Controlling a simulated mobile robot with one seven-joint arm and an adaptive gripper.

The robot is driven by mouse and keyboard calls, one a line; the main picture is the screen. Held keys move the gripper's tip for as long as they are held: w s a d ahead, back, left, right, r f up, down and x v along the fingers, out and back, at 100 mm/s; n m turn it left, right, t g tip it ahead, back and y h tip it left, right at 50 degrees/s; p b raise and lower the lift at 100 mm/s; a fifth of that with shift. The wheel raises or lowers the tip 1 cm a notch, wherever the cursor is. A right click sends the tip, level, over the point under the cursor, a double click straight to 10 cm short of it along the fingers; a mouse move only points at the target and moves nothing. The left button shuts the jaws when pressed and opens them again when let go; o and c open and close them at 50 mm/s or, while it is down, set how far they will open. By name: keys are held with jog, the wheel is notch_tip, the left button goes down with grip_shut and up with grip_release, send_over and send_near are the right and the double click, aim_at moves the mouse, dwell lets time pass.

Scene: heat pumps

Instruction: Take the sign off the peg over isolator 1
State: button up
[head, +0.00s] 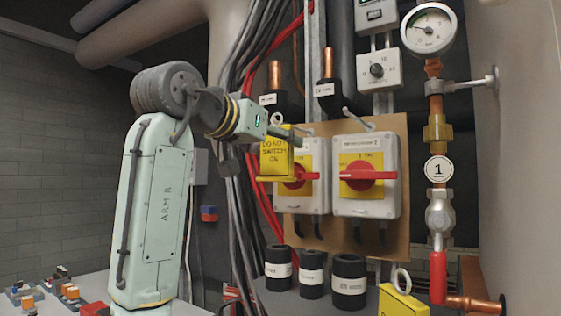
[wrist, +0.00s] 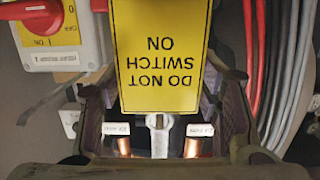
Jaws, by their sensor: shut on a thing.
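The yellow sign (head: 274,157), reading DO NOT SWITCH ON, hangs in front of the left part of isolator 1 (head: 314,170), a grey box with a red handle on a yellow plate. My gripper (head: 286,136) is shut on the sign's top end. In the wrist view the sign (wrist: 160,60) appears upside down between my two fingers, covering much of what is behind it. The peg over isolator 1 is mostly hidden by my gripper, and I cannot tell whether the sign is still on it.
Isolator 2 (head: 366,175) stands close on the right, with a peg (head: 352,118) above it. Red and black cables (head: 243,110) run at the left. A pressure gauge (head: 429,28) and valve pipe are farther right. Another yellow sign (head: 400,301) is at the lower right.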

jog(key=shift+s+a, duration=0.15)
jog(key=shift+s, duration=0.15)
jog(key=shift+f+v, duration=0.15)
jog(key=shift+v, duration=1.25)
jog(key=shift+f+v, duration=0.15)
jog(key=shift+v, duration=1.3)
jog(key=shift+a, duration=0.1)
